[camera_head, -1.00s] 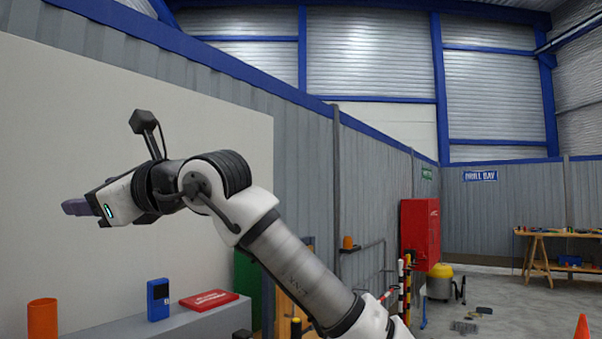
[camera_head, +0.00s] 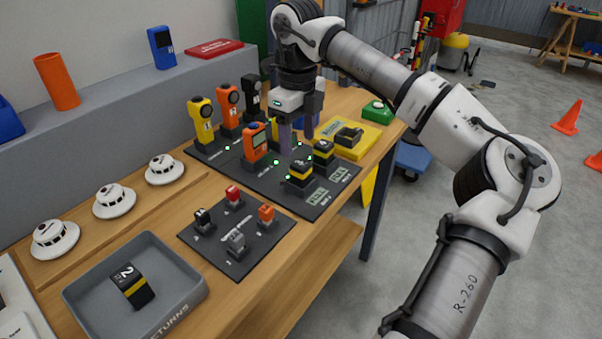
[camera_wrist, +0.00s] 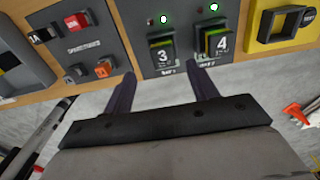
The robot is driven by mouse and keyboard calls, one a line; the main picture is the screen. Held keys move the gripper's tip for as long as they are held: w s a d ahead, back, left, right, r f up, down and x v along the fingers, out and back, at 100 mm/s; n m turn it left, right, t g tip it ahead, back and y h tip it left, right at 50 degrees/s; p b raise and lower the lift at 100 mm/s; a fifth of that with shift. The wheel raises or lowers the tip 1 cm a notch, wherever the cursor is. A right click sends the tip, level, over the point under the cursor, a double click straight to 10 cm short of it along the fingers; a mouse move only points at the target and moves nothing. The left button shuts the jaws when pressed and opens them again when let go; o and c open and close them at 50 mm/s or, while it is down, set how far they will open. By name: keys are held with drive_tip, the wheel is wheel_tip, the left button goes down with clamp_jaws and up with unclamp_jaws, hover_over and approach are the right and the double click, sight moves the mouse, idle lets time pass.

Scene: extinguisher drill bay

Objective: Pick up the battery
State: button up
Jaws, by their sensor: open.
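Several black-and-yellow batteries are in view, and I cannot tell which one the task means. Battery 3 (camera_head: 299,173) and battery 4 (camera_head: 322,153) sit upright in slots at the front of the dark charging board (camera_head: 262,180). Battery 2 (camera_head: 132,286) lies in the grey returns tray (camera_head: 186,299). My gripper (camera_head: 297,142) points down, open and empty, above the board behind batteries 3 and 4. In the wrist view, battery 3 (camera_wrist: 163,56) shows between the fingers' directions and battery 4 (camera_wrist: 217,44) near the right finger. Neither is touched.
Yellow, orange and black handheld devices (camera_head: 202,118) stand on the board close to my gripper. A yellow box (camera_head: 345,142) is right of it. A small dark board (camera_head: 237,232) with switches and white detectors (camera_head: 114,201) are to the left. Open floor lies right.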

sight(301, 163)
wheel_tip(301, 163, down, 3)
drive_tip(key=shift+r, duration=0.1)
drive_tip(key=shift+w+d+f+p, duration=0.15)
drive_tip(key=shift+f+p, duration=0.3)
drive_tip(key=shift+f, duration=0.85)
drive_tip(key=shift+s+d+f+p, duration=0.1)
drive_tip(key=shift+f+p, duration=0.3)
drive_tip(key=shift+f, duration=0.9)
drive_tip(key=c, duration=1.3)
drive_tip(key=shift+o, duration=0.2)
drive_tip(key=shift+r, duration=0.15)
